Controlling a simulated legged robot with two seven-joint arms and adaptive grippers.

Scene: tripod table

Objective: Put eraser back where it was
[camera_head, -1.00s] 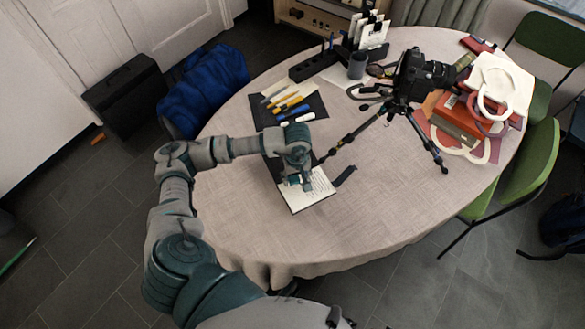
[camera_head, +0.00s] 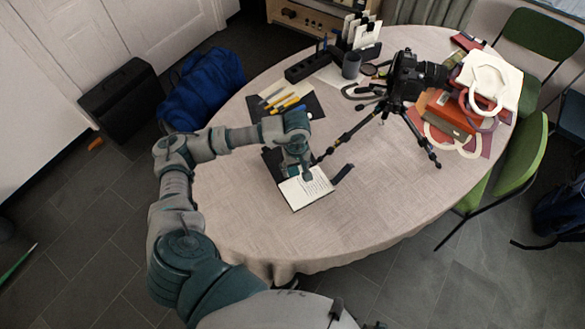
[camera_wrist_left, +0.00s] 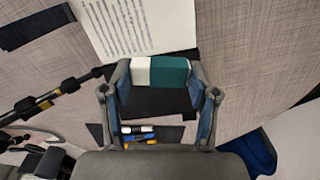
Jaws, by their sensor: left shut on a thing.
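The eraser (camera_wrist_left: 160,71), a block with a white end and a teal body, is between the fingers of my left gripper (camera_wrist_left: 160,90) in the left wrist view. The gripper is shut on it. In the head view my left gripper (camera_head: 298,172) is over the open notebook (camera_head: 308,190), at the edge of its white written page. The eraser cannot be made out there. The notebook's page (camera_wrist_left: 136,25) also shows beyond the eraser in the left wrist view. I cannot tell how high the eraser is above the notebook. My right gripper is out of view.
A camera on a tripod (camera_head: 406,75) stands right of the notebook, one leg reaching close to it. A dark strap (camera_head: 343,173) lies beside the page. A dark mat (camera_head: 312,104) with several pens is behind my wrist. The front of the table (camera_head: 375,215) is clear.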

